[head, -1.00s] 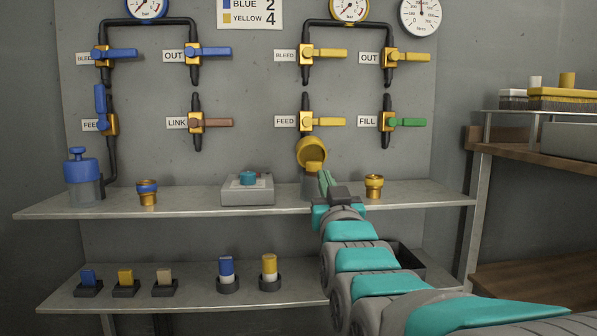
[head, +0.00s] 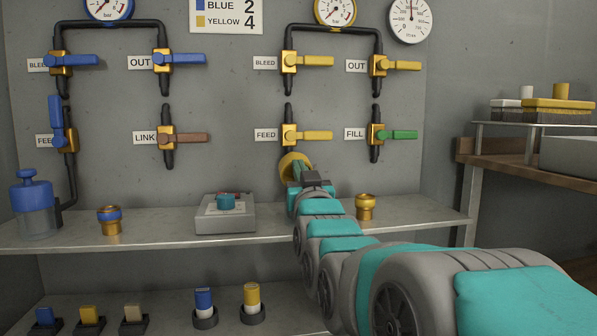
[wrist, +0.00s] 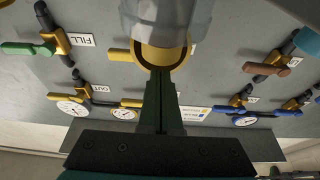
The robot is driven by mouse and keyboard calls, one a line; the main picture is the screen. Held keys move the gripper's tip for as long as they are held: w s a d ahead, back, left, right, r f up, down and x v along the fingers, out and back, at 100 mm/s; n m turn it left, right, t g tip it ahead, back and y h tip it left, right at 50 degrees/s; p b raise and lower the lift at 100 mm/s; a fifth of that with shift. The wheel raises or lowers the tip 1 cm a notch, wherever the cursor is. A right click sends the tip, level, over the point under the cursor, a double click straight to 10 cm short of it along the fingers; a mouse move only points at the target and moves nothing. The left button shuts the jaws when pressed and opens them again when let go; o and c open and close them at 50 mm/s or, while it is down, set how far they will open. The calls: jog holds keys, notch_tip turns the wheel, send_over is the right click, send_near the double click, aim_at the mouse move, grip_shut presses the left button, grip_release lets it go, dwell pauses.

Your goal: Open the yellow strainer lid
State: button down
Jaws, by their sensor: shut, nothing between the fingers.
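The yellow strainer lid (head: 286,162) stands tilted up, its round open underside facing me, below the yellow FEED valve (head: 291,135). My gripper (head: 298,167) is shut and empty, its fingertips in front of the lid. In the wrist view, which is upside down, the shut fingers (wrist: 161,76) point at the lid's yellow rim (wrist: 143,60). The clear grey strainer body (wrist: 165,18) shows at the top there. My gripper hides the body in the head view. I cannot tell whether the fingertips touch the lid.
The upper shelf (head: 150,234) holds a blue-lidded strainer (head: 35,200), a blue-banded brass fitting (head: 110,220), a grey box with a teal knob (head: 226,215) and a yellow-banded brass fitting (head: 365,207) just right of my gripper. Valves with handles line the wall above.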

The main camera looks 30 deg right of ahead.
dwell(0.3)
jog(key=shift+w+d+r+g+y+p, duration=0.15)
jog(key=shift+w+r+g+p, duration=0.1)
jog(key=shift+r+g+p, duration=0.25)
jog(key=shift+w+r+g+y+p, duration=0.15)
jog(key=shift+w+r+g+p, duration=0.1)
jog(key=shift+g+p, duration=0.25)
jog(key=shift+w+g+p, duration=0.35)
jog(key=shift+g+p, duration=0.05)
jog(key=shift+p, duration=0.1)
jog(key=shift+w+d, duration=0.2)
jog(key=shift+w, duration=0.3)
